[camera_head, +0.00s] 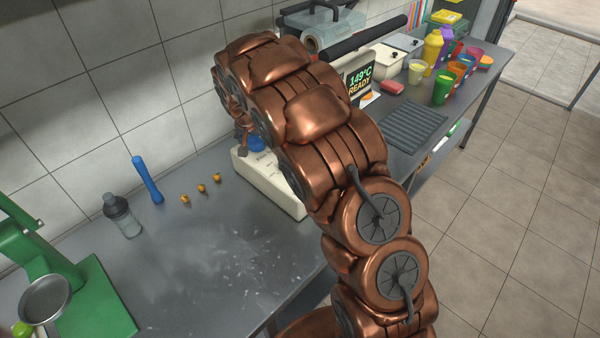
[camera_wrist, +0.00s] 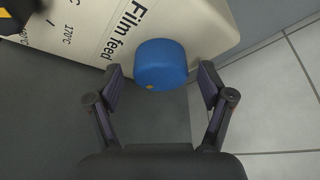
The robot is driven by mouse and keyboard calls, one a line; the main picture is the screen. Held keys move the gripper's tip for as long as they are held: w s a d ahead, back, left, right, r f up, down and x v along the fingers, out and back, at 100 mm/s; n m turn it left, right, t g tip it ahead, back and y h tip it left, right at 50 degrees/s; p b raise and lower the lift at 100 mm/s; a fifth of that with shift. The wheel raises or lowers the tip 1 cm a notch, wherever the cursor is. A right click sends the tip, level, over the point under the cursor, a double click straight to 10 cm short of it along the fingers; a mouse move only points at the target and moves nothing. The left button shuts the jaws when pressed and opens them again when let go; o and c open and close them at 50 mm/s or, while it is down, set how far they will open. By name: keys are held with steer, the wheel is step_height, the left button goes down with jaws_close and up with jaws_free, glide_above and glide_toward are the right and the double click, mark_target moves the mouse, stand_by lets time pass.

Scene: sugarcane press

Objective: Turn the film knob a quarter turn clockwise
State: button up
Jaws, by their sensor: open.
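The film knob (camera_wrist: 161,65) is a blue round knob on the side of the cream machine, next to the words "Film feed" in the wrist view. A small yellow mark shows on its lower edge. My gripper (camera_wrist: 162,90) is open, its two dark fingers apart, one on each side below the knob. I cannot tell whether either finger touches it. In the head view a bit of blue (camera_head: 257,142) shows beside my arm, which hides most of the machine (camera_head: 268,182) and my gripper. The machine's display reads 149°C READY (camera_head: 360,80).
A green press (camera_head: 90,300) stands front left. Cups and bottles (camera_head: 445,80) stand at the far right. The counter's front middle is clear.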

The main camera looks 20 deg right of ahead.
steer(key=shift+r+n+p, duration=0.15)
steer(key=shift+n+p, duration=0.35)
steer(key=shift+p, duration=0.55)
steer(key=shift+r+b, duration=0.1)
steer(key=shift+b, duration=0.35)
steer(key=s+b+v, duration=0.1)
steer(key=b+v, duration=0.2)
steer(key=v, duration=0.5)
steer(key=s+d+r+n+g+b, duration=0.1)
steer(key=s, duration=1.1)
steer(key=s+d+r+n+g+y+b, duration=0.1)
steer(key=s+d+g, duration=0.1)
steer(key=s, duration=1.1)
steer(key=shift+s+b, duration=0.3)
steer(key=shift+s, duration=0.05)
steer(key=shift+d, duration=0.15)
steer(key=s+a+n+g+y, duration=0.1)
steer(key=s+a+n+g, duration=0.1)
steer(key=s, duration=1.9)
steer(key=shift+f+n+g, duration=0.3)
steer(key=shift+f+g, duration=0.1)
steer(key=shift+f, duration=0.1)
steer(key=shift+s, duration=0.15)
